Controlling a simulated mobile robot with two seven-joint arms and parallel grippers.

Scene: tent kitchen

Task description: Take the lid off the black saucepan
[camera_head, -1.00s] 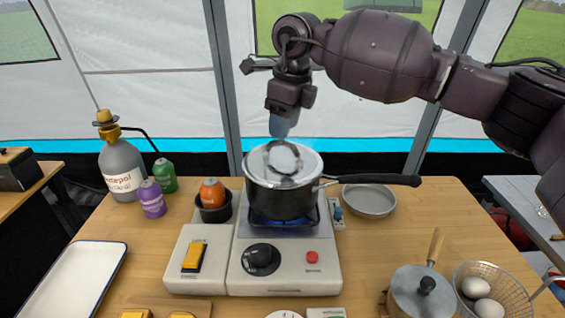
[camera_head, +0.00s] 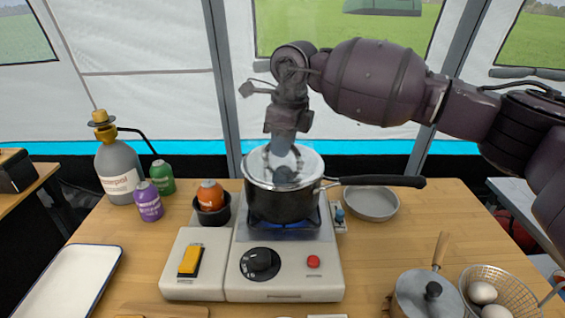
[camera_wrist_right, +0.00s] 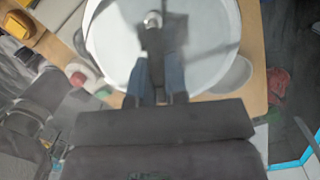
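The black saucepan (camera_head: 282,206) stands on the lit burner of the stove, its long black handle pointing right. Its pale glass lid (camera_head: 311,166) with a metal rim is on it; a dark knob (camera_head: 283,176) shows at the lid's middle. My right gripper (camera_head: 283,158) points down just above the lid, its two fingers apart on either side over the knob. In the right wrist view, the lid (camera_wrist_right: 205,50) fills the upper middle and the spread bluish fingers (camera_wrist_right: 156,80) flank a dark piece. Whether they touch the knob is unclear through haze. My left gripper is not in view.
A shallow grey pan (camera_head: 371,203) sits right of the saucepan, under its handle. An orange canister (camera_head: 210,195) in a black cup stands close on the left. A smaller lidded pot (camera_head: 425,297) and a wire basket with eggs (camera_head: 512,290) are at front right.

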